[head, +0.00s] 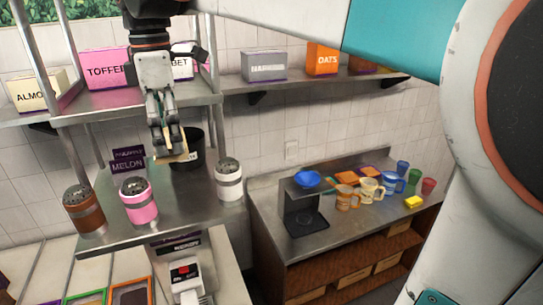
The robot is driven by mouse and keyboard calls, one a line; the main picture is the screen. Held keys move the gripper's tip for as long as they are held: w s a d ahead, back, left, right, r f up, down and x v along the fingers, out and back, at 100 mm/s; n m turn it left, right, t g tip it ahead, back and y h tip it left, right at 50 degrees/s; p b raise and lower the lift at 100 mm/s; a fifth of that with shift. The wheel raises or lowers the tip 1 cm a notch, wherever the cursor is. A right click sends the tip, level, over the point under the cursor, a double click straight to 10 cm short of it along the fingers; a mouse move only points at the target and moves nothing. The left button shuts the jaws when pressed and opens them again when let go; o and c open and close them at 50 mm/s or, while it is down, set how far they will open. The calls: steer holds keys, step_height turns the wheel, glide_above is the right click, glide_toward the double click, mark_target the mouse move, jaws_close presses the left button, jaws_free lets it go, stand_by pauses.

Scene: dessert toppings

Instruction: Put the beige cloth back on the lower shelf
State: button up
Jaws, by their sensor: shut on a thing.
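My gripper (171,146) points down in the upper left of the head view. It is shut on the beige cloth (180,158), which shows as a small pale edge at the fingertips. The fingers hide part of the cloth. The lower shelf (177,196) is a steel surface below the gripper. The cloth appears to be above this shelf, in front of a black tub; I cannot tell how high it is.
Topping boxes (103,68) fill the upper shelf. A steel counter (277,219) with cups is at right.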

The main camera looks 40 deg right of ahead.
mark_target(185, 208)
steer(key=f+p, duration=0.1)
steer(key=f, duration=1.3)
steer(key=shift+s+f+p, duration=0.2)
steer(key=shift+f+p, duration=0.05)
steer(key=shift+p, duration=0.1)
steer(key=shift+f, duration=0.2)
steer(key=o, duration=1)
steer(key=shift+c, duration=0.2)
steer(key=shift+r, duration=0.2)
step_height(185, 208, up, 12)
steer(key=shift+r+b, duration=0.1)
steer(key=shift+b, duration=0.65)
